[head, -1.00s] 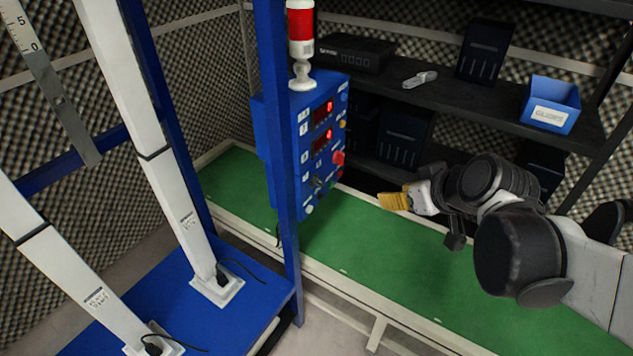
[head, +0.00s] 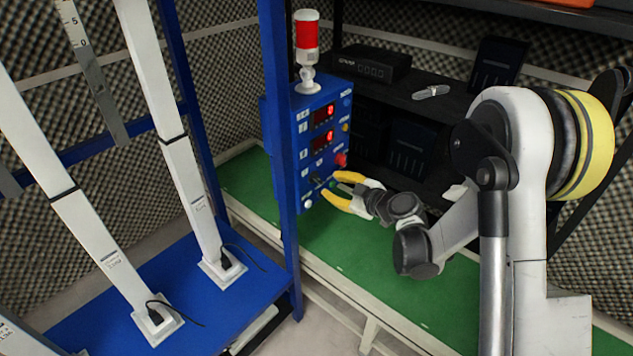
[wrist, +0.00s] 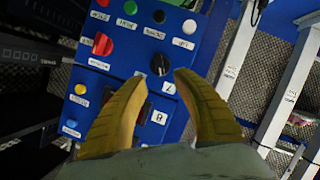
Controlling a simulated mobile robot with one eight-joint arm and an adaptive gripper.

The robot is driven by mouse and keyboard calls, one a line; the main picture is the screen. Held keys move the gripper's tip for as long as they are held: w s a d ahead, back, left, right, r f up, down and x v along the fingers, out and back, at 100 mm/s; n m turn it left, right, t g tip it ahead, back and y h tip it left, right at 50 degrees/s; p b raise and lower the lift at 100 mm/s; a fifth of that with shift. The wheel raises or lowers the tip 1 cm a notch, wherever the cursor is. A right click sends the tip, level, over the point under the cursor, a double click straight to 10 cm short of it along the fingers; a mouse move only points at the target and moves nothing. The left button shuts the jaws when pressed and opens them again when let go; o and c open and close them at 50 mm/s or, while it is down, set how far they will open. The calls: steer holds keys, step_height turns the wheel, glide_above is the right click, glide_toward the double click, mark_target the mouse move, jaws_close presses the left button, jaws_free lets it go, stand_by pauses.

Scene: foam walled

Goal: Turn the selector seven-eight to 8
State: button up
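The blue control panel (head: 322,140) hangs on a blue post. A black selector knob (wrist: 160,64) shows on the panel in the wrist view, with a small label below it. It is also on the lower panel in the head view (head: 316,180). I cannot read which position its pointer marks. My gripper (head: 334,187) is at the lower panel, its yellow fingers spread. In the wrist view my gripper (wrist: 141,56) is open and empty, with the knob between the fingers, nearer the right fingertip. I cannot tell whether a finger touches the panel.
A red button (wrist: 102,43) and a green button (wrist: 130,7) sit near the knob. Red digit displays (head: 323,113) are above it. A red beacon (head: 306,35) stands on top. The green bench (head: 350,250) below is clear; dark shelves stand behind.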

mark_target(319, 180)
steer(key=b+x, duration=0.2)
steer(key=x, duration=0.6)
jaws_close()
